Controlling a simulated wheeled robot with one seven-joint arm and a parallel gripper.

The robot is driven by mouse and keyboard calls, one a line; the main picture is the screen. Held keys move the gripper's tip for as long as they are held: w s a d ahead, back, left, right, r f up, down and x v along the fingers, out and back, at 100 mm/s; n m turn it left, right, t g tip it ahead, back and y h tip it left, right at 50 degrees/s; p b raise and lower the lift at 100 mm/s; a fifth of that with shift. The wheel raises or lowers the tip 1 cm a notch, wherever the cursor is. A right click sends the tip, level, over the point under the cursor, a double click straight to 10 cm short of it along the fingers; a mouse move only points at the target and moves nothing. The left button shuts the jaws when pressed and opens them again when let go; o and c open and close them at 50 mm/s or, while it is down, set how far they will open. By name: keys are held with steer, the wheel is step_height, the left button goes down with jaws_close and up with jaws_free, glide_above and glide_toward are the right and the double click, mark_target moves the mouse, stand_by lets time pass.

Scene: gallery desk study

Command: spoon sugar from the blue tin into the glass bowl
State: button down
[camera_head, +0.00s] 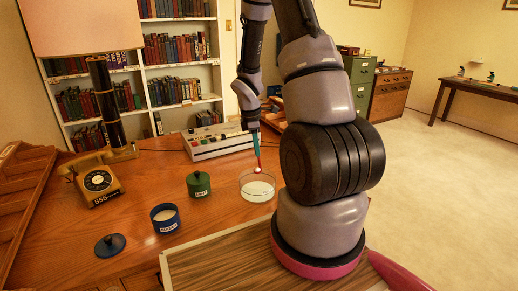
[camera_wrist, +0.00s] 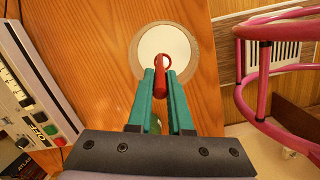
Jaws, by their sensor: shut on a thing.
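My gripper (camera_head: 256,146) has teal fingers and is shut on a red spoon (camera_head: 259,162). It holds the spoon upright over the glass bowl (camera_head: 244,193), which shows a white layer inside. The spoon's low end shows a small white patch at about the bowl's rim height. In the wrist view the spoon (camera_wrist: 162,62) juts from between the fingers over the bowl (camera_wrist: 197,52); whether it touches the white layer cannot be told. The open blue tin (camera_head: 166,227), labelled and with white sugar inside, stands to the left. Its blue lid (camera_head: 110,245) lies beside it on the desk.
A lidded green tin (camera_head: 199,185) stands between the blue tin and the bowl. A yellow telephone (camera_head: 97,182), a lamp (camera_head: 105,100) and a grey console (camera_head: 215,142) stand behind. Bare desk shows around the tins.

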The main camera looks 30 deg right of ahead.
steer(key=shift+a+h, duration=0.6)
steer(key=shift+s, duration=0.1)
steer(key=shift+s+a+f+t+h, duration=0.1)
steer(key=shift+a+f+t+h, duration=0.1)
steer(key=shift+a+h, duration=0.55)
steer(key=shift+s+a+f+t+h, duration=0.15)
steer(key=shift+a+h, duration=0.4)
steer(key=shift+h, duration=0.3)
steer(key=shift+w, duration=0.1)
steer(key=shift+a+f+h, duration=0.35)
steer(key=shift+a+h, duration=0.25)
steer(key=shift+h, duration=0.15)
steer(key=shift+a+f+h, duration=0.35)
steer(key=shift+a+h, duration=0.2)
steer(key=shift+h, duration=0.2)
